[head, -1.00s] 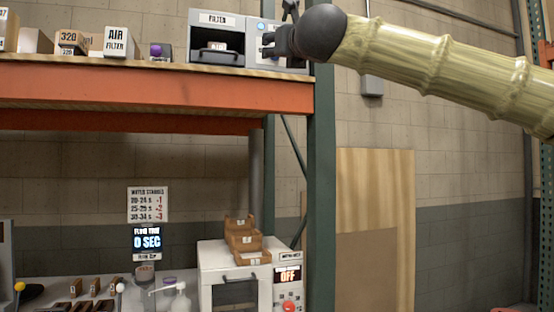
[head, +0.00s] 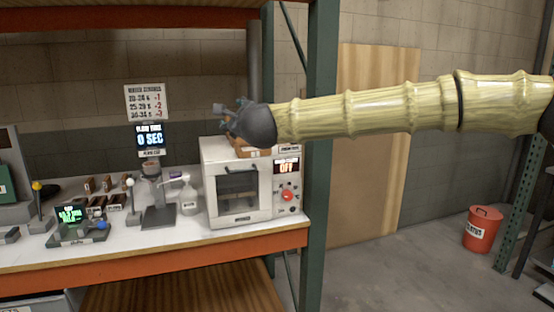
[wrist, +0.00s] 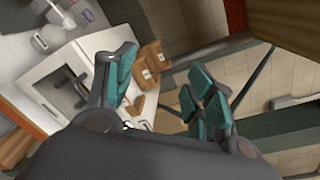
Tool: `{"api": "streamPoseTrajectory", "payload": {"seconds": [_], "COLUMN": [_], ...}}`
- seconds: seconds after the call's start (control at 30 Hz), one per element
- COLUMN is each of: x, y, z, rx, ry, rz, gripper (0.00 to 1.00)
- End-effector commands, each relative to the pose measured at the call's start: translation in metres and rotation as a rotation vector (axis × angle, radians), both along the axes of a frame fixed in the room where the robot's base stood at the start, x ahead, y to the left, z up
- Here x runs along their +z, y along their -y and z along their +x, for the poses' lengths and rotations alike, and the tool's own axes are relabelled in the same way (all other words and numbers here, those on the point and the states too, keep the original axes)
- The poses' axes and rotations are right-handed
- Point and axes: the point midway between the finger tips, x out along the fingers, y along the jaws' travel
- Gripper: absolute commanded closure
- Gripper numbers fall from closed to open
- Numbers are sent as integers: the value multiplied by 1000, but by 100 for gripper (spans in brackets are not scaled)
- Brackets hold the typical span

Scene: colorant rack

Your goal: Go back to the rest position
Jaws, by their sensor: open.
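My gripper (head: 226,112) is at the end of my yellow, bamboo-like arm, which reaches in from the right in the head view. It is in front of or above the white oven-like box, at the height of its top; the exact gap cannot be told. In the wrist view my gripper (wrist: 160,88) has its two teal-padded fingers spread apart, with nothing held between them. Small brown boxes (wrist: 148,65) show beyond and between the fingers.
The white oven-like box (head: 222,212) stands at the bench's right end, its display reading OFF. A flow-time display (head: 151,136), bottles (head: 188,195) and a small scale (head: 80,232) stand left of it. A green rack post (head: 322,150) rises close by. A red bucket (head: 482,232) stands on the floor.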

Motion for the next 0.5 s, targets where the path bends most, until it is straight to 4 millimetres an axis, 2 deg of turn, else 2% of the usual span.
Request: {"api": "streamPoseTrajectory", "payload": {"seconds": [0.03, 0.27, 0.5], "x": [-32, -165, -300], "y": [-3, -7, 3], "z": [1, -8, -37], "rx": [11, 73, 170], "ry": [-15, -64, -120], "rz": [-55, -302, -552], "gripper": [46, 46, 46]}}
